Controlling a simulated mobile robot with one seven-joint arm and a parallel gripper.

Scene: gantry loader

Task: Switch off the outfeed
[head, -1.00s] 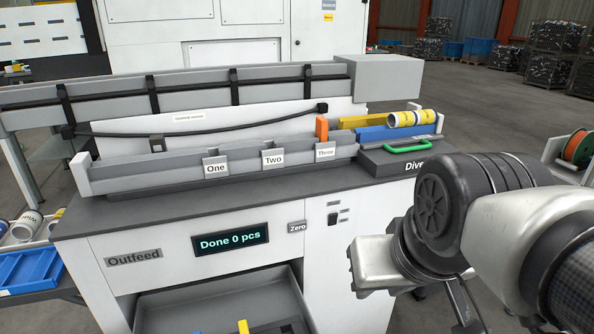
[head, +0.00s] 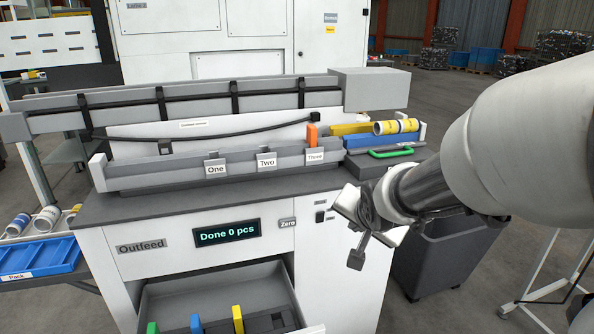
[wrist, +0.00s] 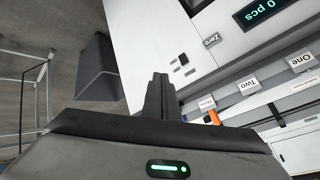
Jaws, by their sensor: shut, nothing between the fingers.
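The outfeed cabinet (head: 150,290) is white with a dark top and an "Outfeed" plate (head: 141,246). Its front has a lit display (head: 227,233) reading "Done 0 pcs" and a "Zero" plate (head: 287,223). A small dark switch (head: 320,217) with small label plates sits right of "Zero"; it also shows in the wrist view (wrist: 184,60). I cannot tell its position. My gripper (head: 357,260) is shut and empty, in front of the cabinet's right side, right of and apart from the switch. Its fingers show in the wrist view (wrist: 159,84).
An open drawer (head: 215,300) with green, blue and yellow pieces juts out below the display. Lanes "One", "Two" and "Three" run along the top, with an orange stop (head: 312,135) and a green handle (head: 390,152). A dark bin (head: 440,260) stands right of the cabinet.

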